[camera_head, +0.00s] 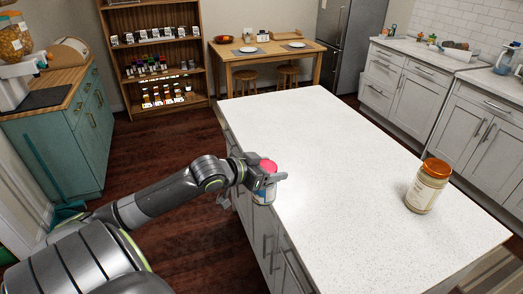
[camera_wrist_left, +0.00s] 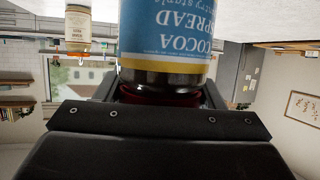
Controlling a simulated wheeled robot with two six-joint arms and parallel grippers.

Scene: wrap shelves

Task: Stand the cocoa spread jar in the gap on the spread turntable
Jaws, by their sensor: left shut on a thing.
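My left gripper (camera_head: 272,178) is shut on the cocoa spread jar (camera_head: 264,194), which has a red lid and a blue label. It holds the jar about upright by the lid, at the left edge of the white island; I cannot tell whether the jar touches the top. In the left wrist view the jar (camera_wrist_left: 165,35) appears upside down, its label reading "COCOA SPREAD", with the lid end between the jaws. I cannot make out the spread turntable or its gap in either view. My right gripper is not in view.
Another jar with an orange lid (camera_head: 428,186) stands at the right of the white island (camera_head: 345,150); most of the island top is clear. A wooden shelf unit (camera_head: 155,60) with several small jars stands at the back left. A wooden table (camera_head: 265,52) stands behind.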

